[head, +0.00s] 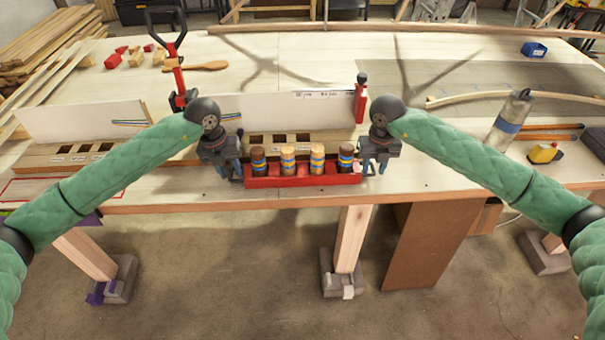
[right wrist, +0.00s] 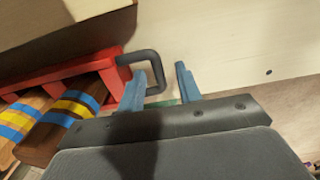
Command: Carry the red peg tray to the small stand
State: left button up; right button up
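The red peg tray (head: 302,181) sits at the front edge of the workbench, holding several upright wooden pegs (head: 288,160) with blue and yellow bands. In the right wrist view the tray's red end (right wrist: 75,68) carries a black loop handle (right wrist: 157,65). My right gripper (head: 375,168) is at the tray's right end. Its blue fingers (right wrist: 160,88) are apart, with the handle's bar between them. My left gripper (head: 231,172) is at the tray's left end, its fingers apart; the handle there is hard to make out. I cannot tell for sure which thing is the small stand.
Behind the tray is a slotted wooden block (head: 325,140) with a white panel; a similar slotted block (head: 62,155) stands at the left. A red-outlined area (head: 35,189) lies at the front left. A metal cylinder (head: 510,118) and yellow tool (head: 544,153) are at the right.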

pick_arm(q)
jog(key=shift+c, duration=0.4)
pick_arm(e)
jog(key=shift+c, duration=0.3)
pick_arm(q)
grip_shut()
pick_arm(e)
grip_shut()
pick_arm(q)
jog(key=shift+r, duration=0.15)
pick_arm(e)
jog(key=shift+r, duration=0.15)
